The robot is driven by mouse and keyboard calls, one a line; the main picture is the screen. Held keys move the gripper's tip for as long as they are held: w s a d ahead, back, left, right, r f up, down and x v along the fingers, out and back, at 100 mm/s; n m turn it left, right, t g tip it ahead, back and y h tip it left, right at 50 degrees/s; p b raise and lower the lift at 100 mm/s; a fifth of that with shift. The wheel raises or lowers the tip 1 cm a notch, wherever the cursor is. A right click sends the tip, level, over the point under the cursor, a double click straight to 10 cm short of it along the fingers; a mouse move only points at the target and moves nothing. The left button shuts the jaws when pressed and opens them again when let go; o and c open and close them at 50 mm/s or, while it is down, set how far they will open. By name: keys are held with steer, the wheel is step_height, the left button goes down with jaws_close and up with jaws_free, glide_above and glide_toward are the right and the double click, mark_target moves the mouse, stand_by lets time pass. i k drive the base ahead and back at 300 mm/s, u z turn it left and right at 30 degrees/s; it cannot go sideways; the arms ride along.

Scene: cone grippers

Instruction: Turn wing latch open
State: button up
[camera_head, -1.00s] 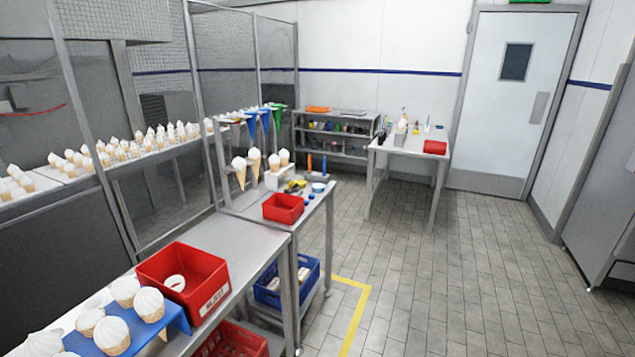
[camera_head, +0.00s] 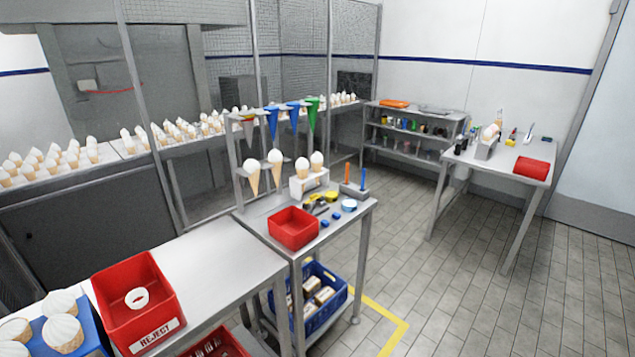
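No wing latch can be made out in this view. Behind the steel tables stand grey framed guard panels with mesh (camera_head: 310,60), and cones with white tops stand in rows on a conveyor (camera_head: 110,150) behind them. Any latch on these panels is too small to tell or hidden. My gripper and arm are not in view.
A steel table (camera_head: 215,262) runs along the guard, with a red REJECT bin (camera_head: 125,325) in front. A smaller table holds a red tray (camera_head: 293,240) and cones. A blue crate (camera_head: 335,310) sits below. A white workbench (camera_head: 480,165) stands right. Tiled floor (camera_head: 500,310) is clear.

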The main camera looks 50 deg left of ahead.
mark_target(315, 196)
steer(key=u, duration=0.4)
steer(key=i, duration=1.8)
steer(key=u, duration=1.65)
steer(key=i, duration=1)
steer(key=u, duration=1.45)
steer(key=i, duration=0.2)
